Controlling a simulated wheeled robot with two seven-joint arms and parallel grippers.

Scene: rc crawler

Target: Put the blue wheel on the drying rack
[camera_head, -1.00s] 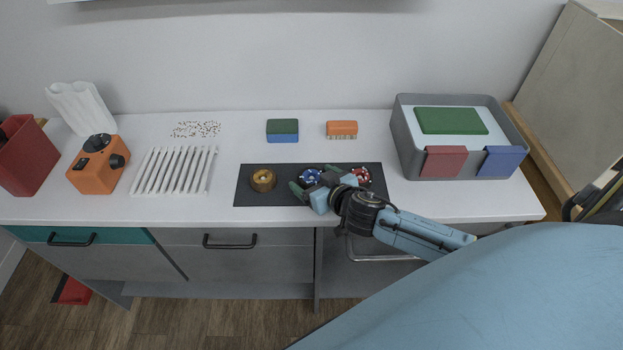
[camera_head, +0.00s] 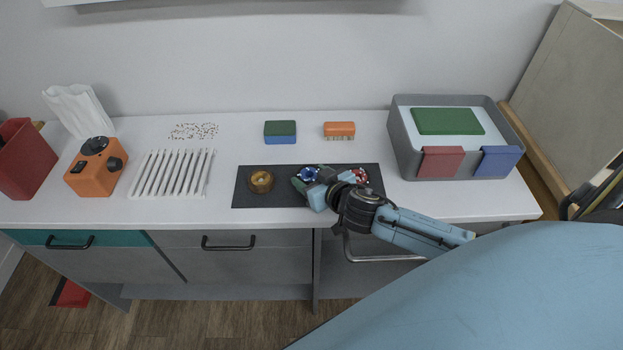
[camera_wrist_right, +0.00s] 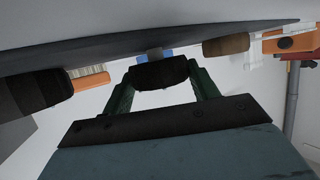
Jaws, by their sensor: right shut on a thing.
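My left gripper is not in view.
A yellow-hubbed wheel (camera_head: 261,181) and a red-hubbed wheel (camera_head: 360,175) flank the blue one. Behind are a green-blue sponge (camera_head: 280,132) and an orange brush (camera_head: 339,130). A grey basin (camera_head: 402,148) stands right; an orange device (camera_head: 96,168) stands left of the rack.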

